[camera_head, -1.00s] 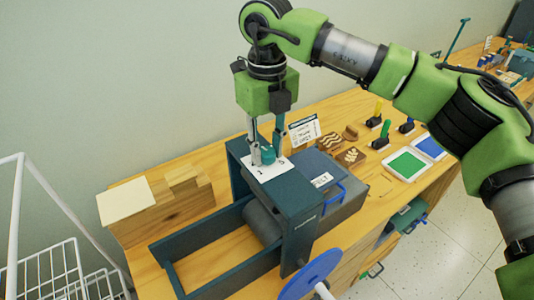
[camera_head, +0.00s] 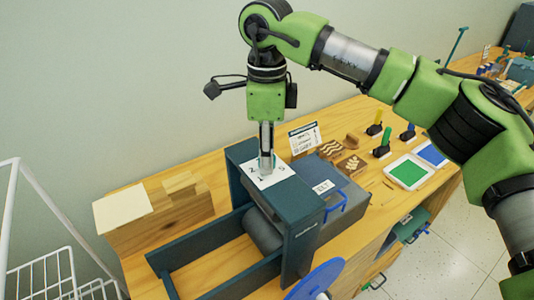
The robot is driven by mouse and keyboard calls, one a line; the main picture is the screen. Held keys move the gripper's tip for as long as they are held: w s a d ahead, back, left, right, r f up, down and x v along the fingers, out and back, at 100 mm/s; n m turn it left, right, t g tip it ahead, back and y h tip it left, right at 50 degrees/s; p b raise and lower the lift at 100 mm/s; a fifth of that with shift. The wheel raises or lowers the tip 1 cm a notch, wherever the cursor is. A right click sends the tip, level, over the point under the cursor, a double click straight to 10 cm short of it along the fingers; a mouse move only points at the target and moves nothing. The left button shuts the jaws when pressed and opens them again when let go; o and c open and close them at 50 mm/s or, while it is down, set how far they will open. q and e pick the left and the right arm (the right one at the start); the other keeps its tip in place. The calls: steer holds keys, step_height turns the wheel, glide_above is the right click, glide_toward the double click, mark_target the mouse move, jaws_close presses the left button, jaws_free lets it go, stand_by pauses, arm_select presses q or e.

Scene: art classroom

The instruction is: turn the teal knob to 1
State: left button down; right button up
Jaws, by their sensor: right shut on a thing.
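My right gripper (camera_head: 266,166) points straight down over the top of the dark teal press frame (camera_head: 302,214). Its fingers are in line with my view, one in front of the other, and are shut on the teal knob. The fingers hide almost all of the knob. Around them lies a white dial card (camera_head: 280,174) with dark figures at its edges; a 1 seems to show at the front, and the others are hard to read. My left gripper is not in view.
A wooden block (camera_head: 160,220) with a pale sheet stands left of the press. A blue wheel (camera_head: 318,280) sticks out at the front. Stamps, a green ink tray (camera_head: 408,173) and a blue one lie to the right. A white wire rack (camera_head: 50,270) is at lower left.

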steer(key=n, duration=0.5)
steer(key=shift+n, duration=0.3)
steer(key=n, duration=0.5)
steer(key=shift+w+n+p, duration=0.1)
steer(key=shift+n+p, duration=0.25)
steer(key=shift+n, duration=0.05)
steer(key=o, duration=1.1)
steer(key=shift+r, duration=0.25)
step_height(320, 180, up, 12)
steer(key=shift+f, duration=0.2)
